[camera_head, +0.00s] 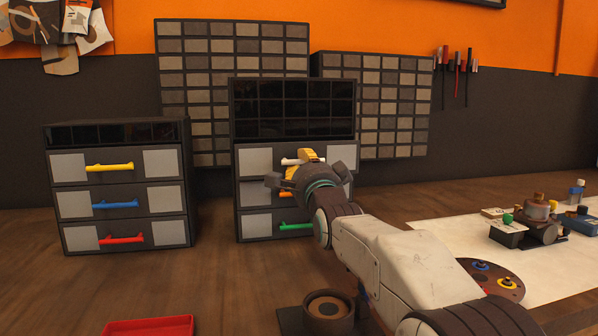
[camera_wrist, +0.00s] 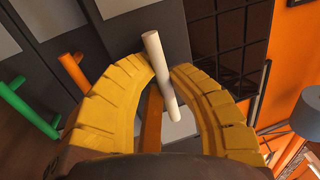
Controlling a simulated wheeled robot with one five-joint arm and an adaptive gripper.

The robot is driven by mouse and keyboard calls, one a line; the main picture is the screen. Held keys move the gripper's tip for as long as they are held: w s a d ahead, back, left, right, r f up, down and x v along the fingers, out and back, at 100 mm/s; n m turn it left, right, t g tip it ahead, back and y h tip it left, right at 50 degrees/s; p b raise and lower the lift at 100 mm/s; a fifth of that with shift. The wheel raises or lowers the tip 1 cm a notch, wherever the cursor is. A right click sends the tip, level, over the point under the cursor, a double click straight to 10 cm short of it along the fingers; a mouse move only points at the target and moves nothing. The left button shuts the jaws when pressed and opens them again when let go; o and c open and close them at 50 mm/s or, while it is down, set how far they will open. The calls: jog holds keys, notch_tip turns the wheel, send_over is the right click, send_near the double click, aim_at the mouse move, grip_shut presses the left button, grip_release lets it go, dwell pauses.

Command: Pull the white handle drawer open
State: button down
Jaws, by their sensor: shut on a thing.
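The white handle (camera_head: 291,161) is on the top drawer of the right-hand dark cabinet, above an orange and a green handle. My gripper (camera_head: 308,157) is at that top drawer, in front of its grey face. In the wrist view the white handle (camera_wrist: 160,75) runs between the two yellow ribbed fingers of my gripper (camera_wrist: 162,72), which are closed around it. The drawer front (camera_head: 257,161) is partly hidden by my gripper. I cannot tell whether the drawer stands out from the cabinet.
The orange handle (camera_wrist: 74,72) and green handle (camera_wrist: 25,105) are close by in the wrist view. A second cabinet (camera_head: 118,185) with yellow, blue and red handles stands at left. A red tray (camera_head: 150,327) and a round brown container (camera_head: 328,306) are in front.

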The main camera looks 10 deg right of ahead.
jog(key=s+b, duration=0.4)
jog(key=s, duration=0.4)
jog(key=c, duration=1.1)
grip_release()
jog(key=shift+c, duration=0.2)
jog(key=s+f, duration=0.2)
jog(key=s, duration=1)
jog(key=shift+f, duration=0.2)
